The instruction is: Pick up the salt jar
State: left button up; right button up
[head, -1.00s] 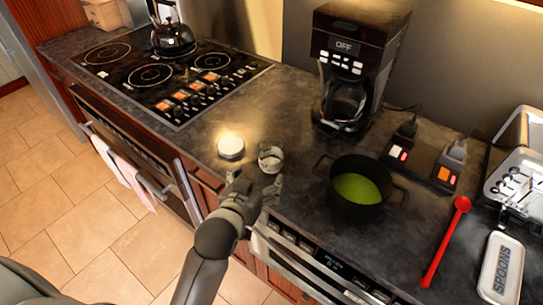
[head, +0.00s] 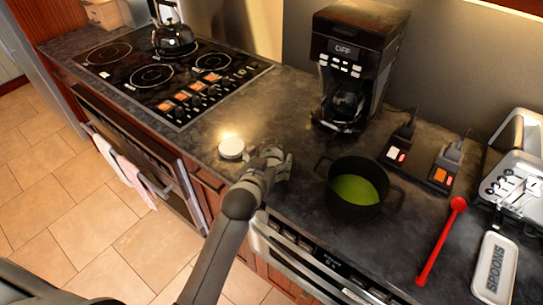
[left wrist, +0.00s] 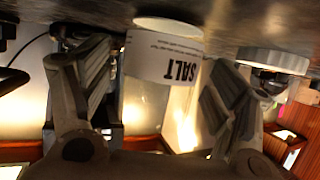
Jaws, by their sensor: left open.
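The salt jar (left wrist: 165,62) shows in the left wrist view, which is upside down. It is clear glass with a white label reading SALT, and it stands between the two fingers of my left gripper (left wrist: 158,80). The fingers are open, with visible gaps on both sides of the jar. In the head view my left gripper (head: 278,160) is low over the counter and hides the jar. A round white lid (head: 231,148) lies on the counter beside the gripper and also shows in the left wrist view (left wrist: 274,61). My right gripper is out of view.
A black pot (head: 356,188) with green contents stands close right of the gripper. The coffee maker (head: 352,70) is behind, the stove (head: 170,78) at left. A red spoon (head: 441,242) and a spoon rest (head: 495,268) lie at right. The counter's front edge is near.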

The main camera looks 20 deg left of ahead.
pick_arm(q)
jog(key=shift+x, duration=0.8)
jog(key=c, duration=1.1)
